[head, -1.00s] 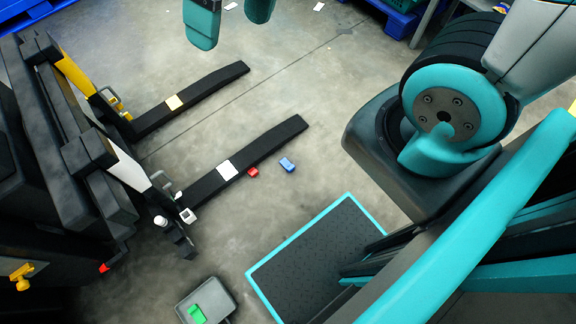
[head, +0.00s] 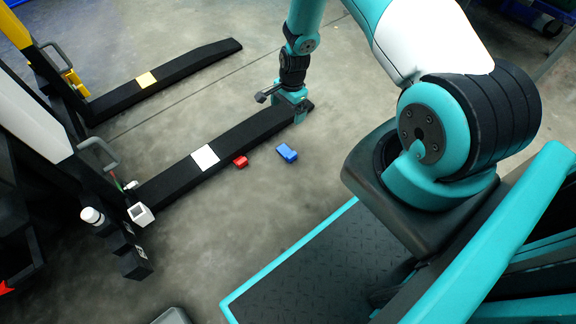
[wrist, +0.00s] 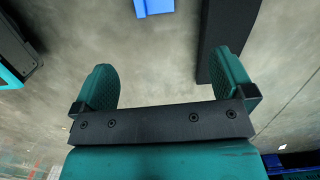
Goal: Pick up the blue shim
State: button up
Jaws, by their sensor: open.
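The blue shim (head: 288,153) lies on the concrete floor beside the end of the nearer black fork, just right of a small red shim (head: 240,161). In the wrist view the blue shim (wrist: 154,7) shows at the top edge, partly cut off, between and beyond the fingertips. My gripper (wrist: 163,62) is open and empty, its two green fingers wide apart. In the head view my gripper (head: 294,110) hangs over the tip of the nearer fork, a little beyond the blue shim and apart from it.
The nearer black fork (head: 180,187), with a white patch, runs close beside both shims. It shows in the wrist view (wrist: 226,30) near the right finger. A farther fork (head: 190,68) has a yellow patch. My base platform is at lower right. Open floor lies below the shims.

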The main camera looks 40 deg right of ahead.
jog(key=b, duration=0.7)
send_over(286, 153)
jog(key=d, duration=0.1)
jog(key=shift+m, duration=0.4)
jog(key=f, duration=1.4)
jog(key=shift+w+d+f, duration=0.2)
jog(key=shift+f, duration=0.05)
jog(key=f+b, duration=0.1)
jog(key=f, duration=0.1)
jog(key=f+b, duration=0.2)
jog(key=a+f+b, duration=0.1)
jog(key=f+b, duration=0.1)
jog(key=shift+s+f, duration=0.15)
jog(key=shift+c, duration=0.5)
jog(key=c, duration=0.7)
